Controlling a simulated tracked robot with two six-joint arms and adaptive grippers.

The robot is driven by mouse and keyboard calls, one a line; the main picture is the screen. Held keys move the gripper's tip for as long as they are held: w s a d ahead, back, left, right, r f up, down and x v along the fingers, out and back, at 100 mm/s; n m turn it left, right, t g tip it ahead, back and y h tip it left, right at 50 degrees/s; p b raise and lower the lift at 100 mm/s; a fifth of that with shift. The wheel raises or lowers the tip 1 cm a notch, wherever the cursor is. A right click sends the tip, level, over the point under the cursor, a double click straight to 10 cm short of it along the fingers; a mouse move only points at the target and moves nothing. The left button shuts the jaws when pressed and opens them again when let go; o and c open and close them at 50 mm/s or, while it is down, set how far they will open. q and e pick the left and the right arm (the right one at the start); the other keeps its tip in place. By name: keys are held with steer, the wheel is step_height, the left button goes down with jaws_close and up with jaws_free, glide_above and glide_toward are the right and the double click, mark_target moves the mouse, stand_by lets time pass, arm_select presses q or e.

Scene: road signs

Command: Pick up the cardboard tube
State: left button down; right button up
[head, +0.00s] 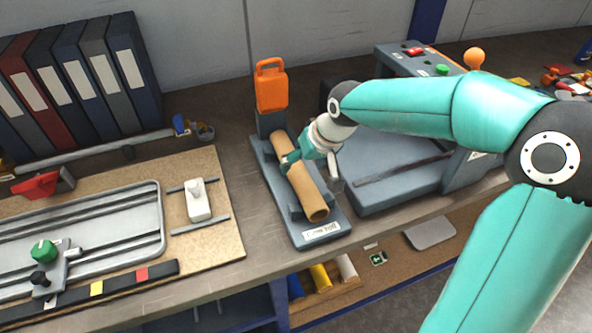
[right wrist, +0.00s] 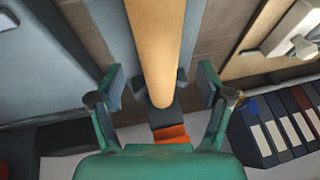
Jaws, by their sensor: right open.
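The cardboard tube (head: 300,178) is a brown hollow cylinder lying in a dark grey cradle (head: 318,233) on the workbench, its open end toward the front. My right gripper (head: 289,165) is at the tube's upper half in the head view. In the right wrist view the tube (right wrist: 158,45) runs between the two green fingers of the right gripper (right wrist: 160,85). The fingers are open, with a gap to the tube on each side. My left gripper is not in view.
An orange handled block (head: 271,86) stands behind the cradle. A grey machine (head: 390,170) is close on the right. A board with a metal tray (head: 80,235) lies on the left, with binders (head: 85,80) behind it. Rolls (head: 320,275) sit on a lower shelf.

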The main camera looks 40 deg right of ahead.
mark_target(301, 169)
steer(key=x, duration=0.4)
steer(key=shift+f, duration=0.2)
steer(key=shift+c, duration=0.3)
steer(key=c, duration=1.2)
steer(key=shift+c, duration=0.2)
steer(key=shift+r, duration=0.2)
